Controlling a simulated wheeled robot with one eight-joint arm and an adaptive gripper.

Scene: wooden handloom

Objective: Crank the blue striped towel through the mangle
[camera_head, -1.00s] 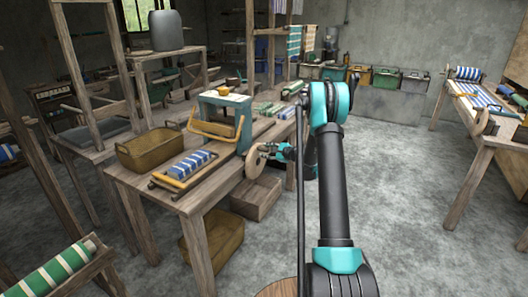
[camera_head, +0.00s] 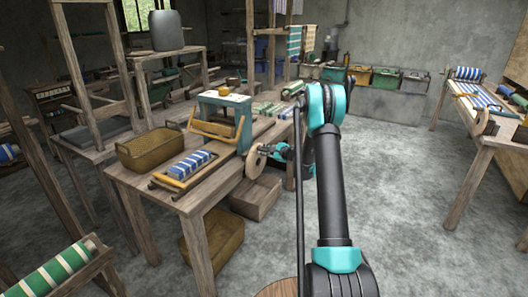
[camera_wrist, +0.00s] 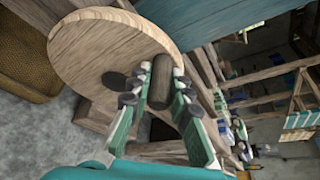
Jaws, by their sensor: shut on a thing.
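The mangle (camera_head: 240,104) has a teal frame with wooden rollers and stands on the wooden bench. The blue and white striped towel (camera_head: 190,164) lies rolled on a yellow-ended tray in front of the mangle. The round wooden crank wheel (camera_head: 253,163) is on the mangle's right side, and it fills the upper left of the wrist view (camera_wrist: 95,52). My gripper (camera_wrist: 162,76) is shut on the dark crank handle (camera_wrist: 161,68), with a finger on each side of it. In the head view my gripper (camera_head: 268,151) is small beside the wheel.
A brown basket (camera_head: 150,151) stands left of the towel. A wooden crate (camera_head: 256,198) and another brown basket (camera_head: 212,250) are on the floor by the bench. The grey floor to the right is open.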

